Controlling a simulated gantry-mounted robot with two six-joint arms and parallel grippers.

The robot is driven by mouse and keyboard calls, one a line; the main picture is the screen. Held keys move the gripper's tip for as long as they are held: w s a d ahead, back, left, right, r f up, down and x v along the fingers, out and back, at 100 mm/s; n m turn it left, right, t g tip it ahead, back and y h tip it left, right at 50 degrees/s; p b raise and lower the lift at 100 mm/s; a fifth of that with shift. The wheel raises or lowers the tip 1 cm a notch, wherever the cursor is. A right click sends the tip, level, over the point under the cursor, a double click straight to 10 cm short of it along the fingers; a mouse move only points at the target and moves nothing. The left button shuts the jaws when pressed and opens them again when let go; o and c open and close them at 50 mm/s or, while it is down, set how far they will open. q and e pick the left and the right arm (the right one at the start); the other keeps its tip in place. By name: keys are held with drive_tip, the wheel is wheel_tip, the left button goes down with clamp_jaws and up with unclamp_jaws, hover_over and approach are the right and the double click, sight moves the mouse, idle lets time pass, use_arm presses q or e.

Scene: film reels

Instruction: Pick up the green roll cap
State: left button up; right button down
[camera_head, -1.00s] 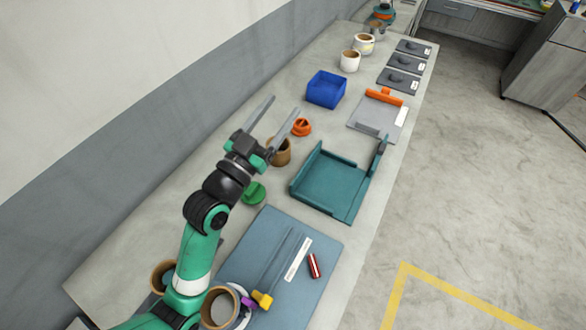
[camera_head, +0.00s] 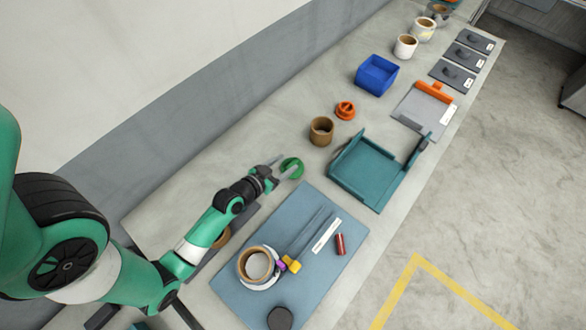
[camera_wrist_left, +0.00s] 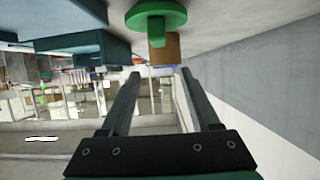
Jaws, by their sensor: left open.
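The green roll cap (camera_head: 292,168) lies on the grey bench, between the blue-grey mat and the brown roll. In the head view my left gripper (camera_head: 279,168) is right at the cap, with its open fingers reaching toward it. In the left wrist view the cap (camera_wrist_left: 156,17) is a green disc with a raised grip, just beyond the fingertips. My left gripper (camera_wrist_left: 158,72) is open there, with nothing between its fingers. I cannot tell whether a finger touches the cap. My right gripper is not in view.
A brown roll (camera_head: 321,131) and an orange cap (camera_head: 345,110) stand just beyond the green cap. A teal tray (camera_head: 366,174) is to the right. The blue-grey mat (camera_head: 331,268) holds tools, a red cylinder (camera_head: 340,244) and a roll. A blue bin (camera_head: 376,75) is farther back.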

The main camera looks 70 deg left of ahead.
sight(298, 160)
use_arm(q)
wheel_tip(298, 160, down, 4)
drive_tip(key=shift+f+b, duration=0.25)
drive_tip(key=shift+b, duration=0.5)
drive_tip(key=shift+w+a+r, duration=0.15)
drive_tip(key=shift+w+a, duration=0.15)
drive_tip(key=shift+w, duration=0.2)
drive_tip(key=shift+w+a, duration=0.15)
drive_tip(key=shift+w, duration=0.15)
drive_tip(key=shift+w+a+f, duration=0.1)
drive_tip(key=shift+w+f, duration=0.1)
drive_tip(key=shift+w, duration=0.05)
drive_tip(key=x, duration=0.5)
drive_tip(key=shift+b, duration=0.35)
clamp_jaws()
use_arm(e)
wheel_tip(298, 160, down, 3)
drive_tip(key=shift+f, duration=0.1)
